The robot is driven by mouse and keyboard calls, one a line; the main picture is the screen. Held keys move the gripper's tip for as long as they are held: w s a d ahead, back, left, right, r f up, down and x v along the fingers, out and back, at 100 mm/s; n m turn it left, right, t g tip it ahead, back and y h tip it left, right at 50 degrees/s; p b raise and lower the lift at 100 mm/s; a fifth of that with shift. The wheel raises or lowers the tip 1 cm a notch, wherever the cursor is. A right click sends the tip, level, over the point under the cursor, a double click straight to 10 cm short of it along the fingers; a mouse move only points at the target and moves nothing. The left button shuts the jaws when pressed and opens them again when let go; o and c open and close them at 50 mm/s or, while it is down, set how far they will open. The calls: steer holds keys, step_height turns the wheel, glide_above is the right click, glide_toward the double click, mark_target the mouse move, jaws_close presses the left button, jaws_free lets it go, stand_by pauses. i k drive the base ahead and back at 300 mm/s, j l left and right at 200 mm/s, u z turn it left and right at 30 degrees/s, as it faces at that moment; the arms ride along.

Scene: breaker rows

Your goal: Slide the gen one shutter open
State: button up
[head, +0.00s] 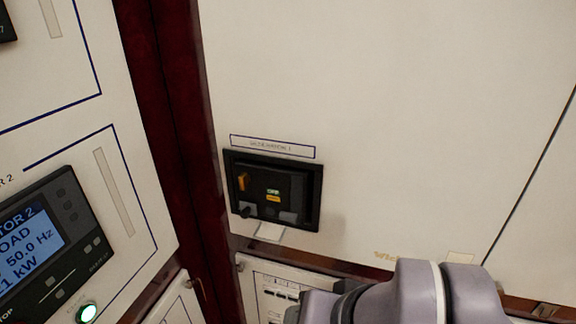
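A black breaker unit (305,190) is set in the cream panel at the middle of the head view. The label (272,147) above it is too small to read surely, but seems to end in 1. Its dark face shows an orange piece at the left, small green and yellow markers, a dark knob at the lower left and a grey piece at the lower right. I cannot tell which part is the shutter, or its position. My arm (425,295) shows at the bottom, below and right of the unit. My gripper's fingers are not in view.
A pale tab (269,232) sits just under the unit. A dark red post (170,110) stands to its left. Further left is a generator 2 panel with a lit display (30,240) and a green-lit button (87,313). The cream panel right of the unit is bare.

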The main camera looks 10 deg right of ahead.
mark_target(247, 209)
steer(key=i+l+u, duration=0.15)
steer(key=u, duration=0.25)
steer(key=i+l+u, duration=0.15)
steer(key=u, duration=0.25)
